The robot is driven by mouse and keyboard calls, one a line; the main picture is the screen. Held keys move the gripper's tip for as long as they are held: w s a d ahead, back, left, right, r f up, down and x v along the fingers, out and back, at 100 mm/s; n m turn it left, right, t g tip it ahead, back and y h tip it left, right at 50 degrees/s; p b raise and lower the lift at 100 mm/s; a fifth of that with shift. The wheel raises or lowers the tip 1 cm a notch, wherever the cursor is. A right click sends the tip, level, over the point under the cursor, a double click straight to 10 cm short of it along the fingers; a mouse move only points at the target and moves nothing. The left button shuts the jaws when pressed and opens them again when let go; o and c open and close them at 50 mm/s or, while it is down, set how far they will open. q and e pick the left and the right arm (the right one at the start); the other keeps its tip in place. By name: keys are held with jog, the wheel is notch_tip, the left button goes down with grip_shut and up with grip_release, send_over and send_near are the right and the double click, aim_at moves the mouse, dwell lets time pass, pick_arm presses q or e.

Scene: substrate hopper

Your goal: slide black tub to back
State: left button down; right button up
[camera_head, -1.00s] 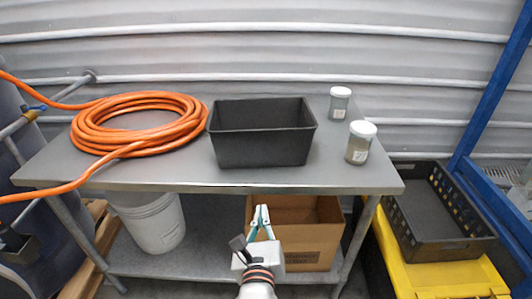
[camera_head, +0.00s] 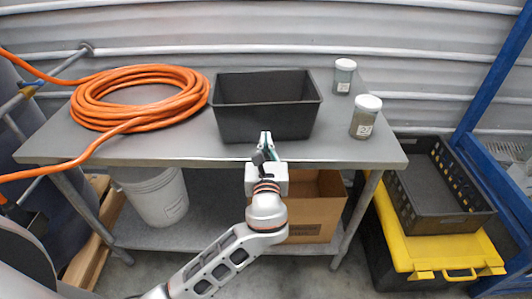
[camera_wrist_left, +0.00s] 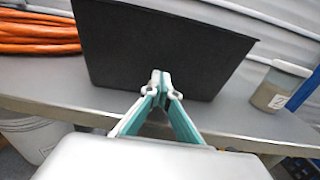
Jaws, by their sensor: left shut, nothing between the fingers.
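The black tub (camera_head: 266,122) stands upright on the grey metal table (camera_head: 200,148), near the middle, with its front wall close to the table's front edge. My left gripper (camera_head: 266,138) is shut and empty, with its fingertips in front of the tub's front wall. In the left wrist view the closed fingertips (camera_wrist_left: 159,77) overlap the lower part of the tub's front wall (camera_wrist_left: 165,45); I cannot tell whether they touch it. My right gripper is not in view.
A coiled orange hose (camera_head: 140,95) lies left of the tub. Two lidded jars (camera_head: 364,117) (camera_head: 343,76) stand to its right. The table behind the tub is mostly hidden by it, with a corrugated wall (camera_head: 250,35) beyond. A cardboard box (camera_head: 313,205) and white bucket (camera_head: 155,198) sit below.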

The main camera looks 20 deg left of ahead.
pick_arm(q)
jog(key=shift+x, duration=1.2)
jog(key=shift+w+a, duration=0.1)
